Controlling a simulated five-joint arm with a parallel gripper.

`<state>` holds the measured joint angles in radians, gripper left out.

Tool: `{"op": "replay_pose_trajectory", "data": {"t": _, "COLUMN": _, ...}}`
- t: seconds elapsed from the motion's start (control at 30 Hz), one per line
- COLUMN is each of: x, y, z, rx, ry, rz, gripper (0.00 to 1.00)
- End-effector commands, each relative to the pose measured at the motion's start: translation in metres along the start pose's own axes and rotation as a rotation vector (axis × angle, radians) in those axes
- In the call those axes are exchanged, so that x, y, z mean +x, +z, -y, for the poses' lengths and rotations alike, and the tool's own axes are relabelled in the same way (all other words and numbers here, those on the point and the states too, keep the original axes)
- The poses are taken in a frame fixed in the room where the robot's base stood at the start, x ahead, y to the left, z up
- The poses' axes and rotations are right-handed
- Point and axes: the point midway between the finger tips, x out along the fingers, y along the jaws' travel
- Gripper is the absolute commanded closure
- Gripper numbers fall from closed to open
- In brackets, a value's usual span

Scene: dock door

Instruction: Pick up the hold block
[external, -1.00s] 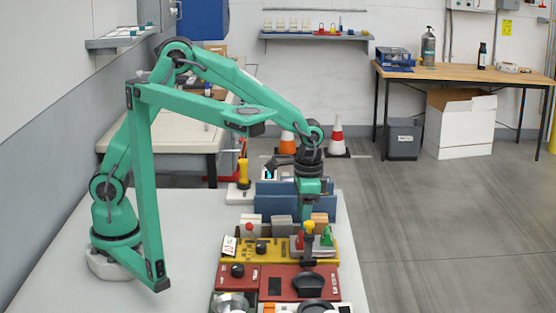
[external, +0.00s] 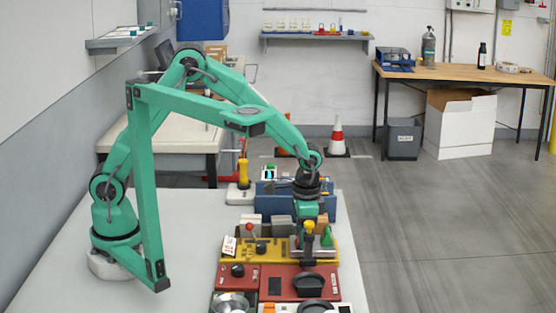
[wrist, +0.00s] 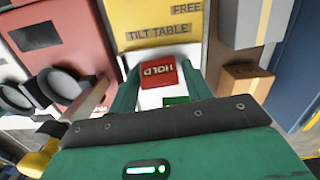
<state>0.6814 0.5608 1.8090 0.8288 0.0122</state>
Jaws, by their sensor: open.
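The hold block is a red block (wrist: 157,73) with HOLD on its top, in the middle of the wrist view. It rests on a white surface beside the yellow panel. My gripper (wrist: 158,80) is open, with one green finger on each side of the block; I cannot tell whether either touches it. In the external view my gripper (external: 307,240) is low over the right end of the yellow panel (external: 262,244), and the block is hidden behind it and a yellow-topped lever.
A green block (wrist: 176,101) lies close to the hold block. The yellow-topped lever (external: 309,227) stands in front of my gripper. Red panels (external: 238,278) lie nearer the camera. Grey and tan blocks (wrist: 247,79) and a blue bin (external: 266,206) stand behind.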

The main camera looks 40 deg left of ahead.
Motion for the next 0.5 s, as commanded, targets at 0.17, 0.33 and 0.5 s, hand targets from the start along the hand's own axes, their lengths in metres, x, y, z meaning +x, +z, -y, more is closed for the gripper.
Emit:
{"op": "replay_pose_trajectory", "data": {"t": 0.17, "x": -0.0003, "y": -0.0001, "z": 0.0001, "rx": 0.000, "ry": 0.000, "rz": 0.000, "gripper": 0.51}}
{"op": "replay_pose_trajectory", "data": {"t": 0.33, "x": -0.0005, "y": -0.0002, "z": 0.0001, "rx": 0.000, "ry": 0.000, "rz": -0.001, "gripper": 0.51}}
{"op": "replay_pose_trajectory", "data": {"t": 0.5, "x": -0.0006, "y": -0.0002, "z": 0.0001, "rx": 0.000, "ry": 0.000, "rz": -0.001, "gripper": 0.80}}
